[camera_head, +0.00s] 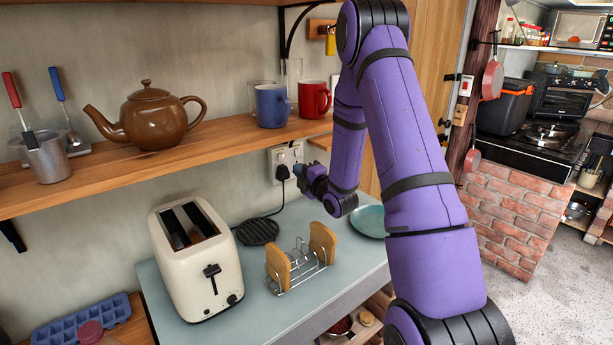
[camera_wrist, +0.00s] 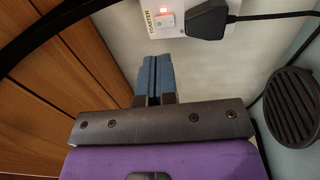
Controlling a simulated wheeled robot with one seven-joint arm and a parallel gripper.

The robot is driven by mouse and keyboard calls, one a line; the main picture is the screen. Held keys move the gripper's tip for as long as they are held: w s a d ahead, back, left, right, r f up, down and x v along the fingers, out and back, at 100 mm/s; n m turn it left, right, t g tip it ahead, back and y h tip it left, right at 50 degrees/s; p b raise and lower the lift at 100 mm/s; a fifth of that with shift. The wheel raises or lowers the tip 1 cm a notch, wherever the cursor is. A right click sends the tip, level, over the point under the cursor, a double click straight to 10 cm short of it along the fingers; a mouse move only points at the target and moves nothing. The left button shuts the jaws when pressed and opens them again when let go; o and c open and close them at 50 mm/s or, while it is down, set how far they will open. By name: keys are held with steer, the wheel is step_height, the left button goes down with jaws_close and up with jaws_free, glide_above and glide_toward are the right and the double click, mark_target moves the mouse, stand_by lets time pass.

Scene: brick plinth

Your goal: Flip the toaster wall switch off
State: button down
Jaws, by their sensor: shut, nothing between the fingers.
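The toaster wall switch (camera_wrist: 165,19) is a small white rocker on a white wall socket plate, next to a "TOASTER" label, with a red area lit or showing at its top. The plate (camera_head: 280,158) also shows in the head view, with a black plug in it. My gripper (camera_wrist: 152,62) is shut and empty, its blue fingertips just below the switch in the wrist view, apparently apart from it. In the head view my gripper (camera_head: 298,172) is close to the plate's right side. The cream toaster (camera_head: 200,262) stands on the counter.
A wooden shelf (camera_head: 180,160) above carries a brown teapot (camera_head: 150,118), a blue mug (camera_head: 271,106) and a red mug (camera_head: 313,99). A toast rack (camera_head: 300,268) and a plate (camera_head: 370,220) stand on the counter. A black plug (camera_wrist: 207,20) sits beside the switch.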

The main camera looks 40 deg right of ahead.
mark_target(281, 155)
steer(key=w, duration=0.5)
steer(key=w+r, duration=0.1)
steer(key=w, duration=0.2)
steer(key=shift+a, duration=0.15)
